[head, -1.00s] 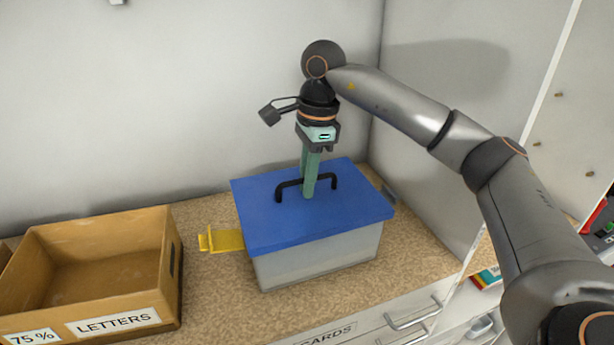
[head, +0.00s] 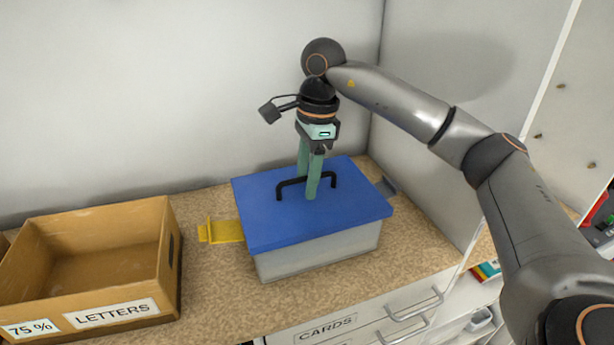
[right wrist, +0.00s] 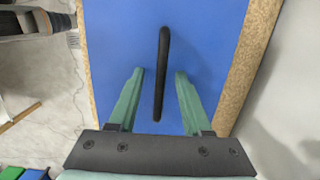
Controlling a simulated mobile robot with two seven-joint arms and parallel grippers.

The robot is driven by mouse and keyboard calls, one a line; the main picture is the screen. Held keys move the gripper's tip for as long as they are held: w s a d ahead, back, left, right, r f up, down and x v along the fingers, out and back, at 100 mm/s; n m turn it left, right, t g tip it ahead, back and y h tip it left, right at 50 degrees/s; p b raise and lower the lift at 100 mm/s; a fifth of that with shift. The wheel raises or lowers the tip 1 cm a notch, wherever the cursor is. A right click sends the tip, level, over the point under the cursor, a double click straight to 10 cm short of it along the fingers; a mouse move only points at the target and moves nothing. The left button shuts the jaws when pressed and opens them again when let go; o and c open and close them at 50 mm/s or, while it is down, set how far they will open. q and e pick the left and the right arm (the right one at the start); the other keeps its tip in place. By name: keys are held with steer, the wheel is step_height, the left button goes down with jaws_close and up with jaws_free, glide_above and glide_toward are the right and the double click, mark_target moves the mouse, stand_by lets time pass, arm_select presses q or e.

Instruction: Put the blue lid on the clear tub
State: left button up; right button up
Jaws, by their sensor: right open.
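The blue lid (head: 265,218) with a black handle (head: 290,184) lies on top of the clear tub (head: 318,253), which stands on the speckled counter. The lid covers the tub's top, and its near edge looks level along the tub. My right gripper (head: 308,192) points down at the handle, with its green fingers open on either side of the bar. In the right wrist view the handle (right wrist: 162,75) runs between the spread fingertips (right wrist: 160,75), apart from both, over the blue lid (right wrist: 115,35). My left gripper is not in view.
A cardboard box (head: 168,262) labelled LETTERS stands left of the tub. The back wall and a side panel (head: 425,130) close off the corner.

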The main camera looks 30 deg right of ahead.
step_height(320, 180, up, 12)
steer(key=d+p, duration=0.1)
steer(key=p, duration=0.1)
steer(key=shift+s+d+r, duration=0.2)
steer(key=shift+d+r, duration=0.05)
stand_by(0.6)
